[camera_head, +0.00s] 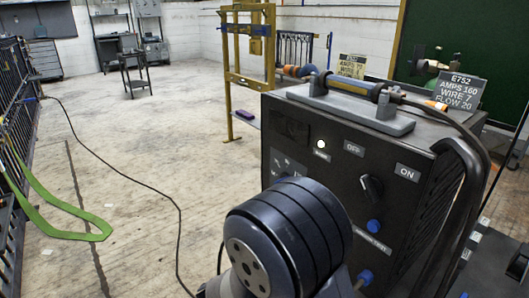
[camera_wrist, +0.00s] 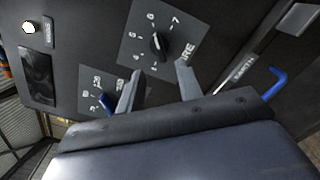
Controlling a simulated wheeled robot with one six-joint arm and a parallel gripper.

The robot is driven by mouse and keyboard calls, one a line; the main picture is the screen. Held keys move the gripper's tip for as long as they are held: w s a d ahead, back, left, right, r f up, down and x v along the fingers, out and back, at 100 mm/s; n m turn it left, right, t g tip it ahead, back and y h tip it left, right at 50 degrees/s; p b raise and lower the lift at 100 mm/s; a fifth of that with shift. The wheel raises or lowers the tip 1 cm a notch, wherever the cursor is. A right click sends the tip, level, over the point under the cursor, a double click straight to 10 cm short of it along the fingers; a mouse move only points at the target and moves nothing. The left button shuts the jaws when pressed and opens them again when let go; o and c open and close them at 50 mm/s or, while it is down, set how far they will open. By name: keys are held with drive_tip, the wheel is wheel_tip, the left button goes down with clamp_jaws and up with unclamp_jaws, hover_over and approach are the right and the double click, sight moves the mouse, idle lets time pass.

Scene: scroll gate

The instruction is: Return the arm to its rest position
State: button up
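My gripper (camera_wrist: 160,88) shows in the wrist view with its two grey fingers apart and nothing between them. It faces the front panel of a dark machine. A black dial knob (camera_wrist: 158,43) marked with numbers lies just beyond the fingertips, and I cannot tell whether they touch it. In the head view my dark, rounded arm joint (camera_head: 285,240) stands in front of the same dark welding machine (camera_head: 400,165) and hides the lower left of its panel. The gripper itself is hidden in the head view.
The machine's panel has an ON/OFF knob (camera_head: 371,187) and blue connectors (camera_head: 373,226). A torch in a holder (camera_head: 350,105) and a sign (camera_head: 460,91) sit on top. A yellow frame (camera_head: 247,60) stands behind. A green strap (camera_head: 60,215) hangs at left. The floor (camera_head: 150,130) between is largely clear, with a black cable.

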drive_tip(key=b+x, duration=0.1)
drive_tip(key=x, duration=0.7)
drive_tip(key=p+v, duration=0.2)
drive_tip(key=v, duration=0.8)
drive_tip(key=w+d+n+p, duration=0.6)
drive_tip(key=d+n+p, duration=0.1)
drive_tip(key=d+n, duration=0.1)
drive_tip(key=shift+d+n+p, duration=0.15)
drive_tip(key=shift+n+p, duration=0.15)
drive_tip(key=shift+n, duration=0.4)
idle(0.5)
drive_tip(key=shift+s, duration=0.1)
